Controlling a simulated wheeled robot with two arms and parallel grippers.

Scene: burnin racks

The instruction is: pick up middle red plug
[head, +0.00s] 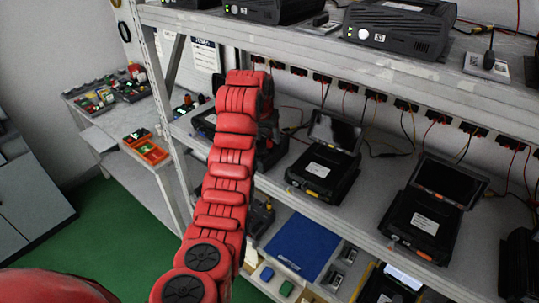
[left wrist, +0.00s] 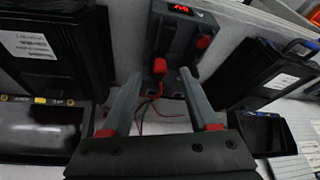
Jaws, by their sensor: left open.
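In the left wrist view, my left gripper (left wrist: 161,82) is open, its two grey fingers apart and pointing at a grey upright unit (left wrist: 172,42) with a lit red display. A red plug-like piece (left wrist: 159,66) shows between the fingertips, with thin red and dark wires below it. Another red piece (left wrist: 203,42) sits higher on the unit's right side. I cannot tell which red piece is the middle plug, or whether a finger touches one. In the head view my red left arm hides most of the gripper and the spot it reaches. My right gripper is not in view.
Black devices with tilted screens stand on the middle shelf (head: 376,208), one right of my arm (head: 323,172) and another farther right (head: 436,213). A row of sockets with hanging wires runs under the upper shelf (head: 400,62). A rack post (head: 165,115) stands left of my arm.

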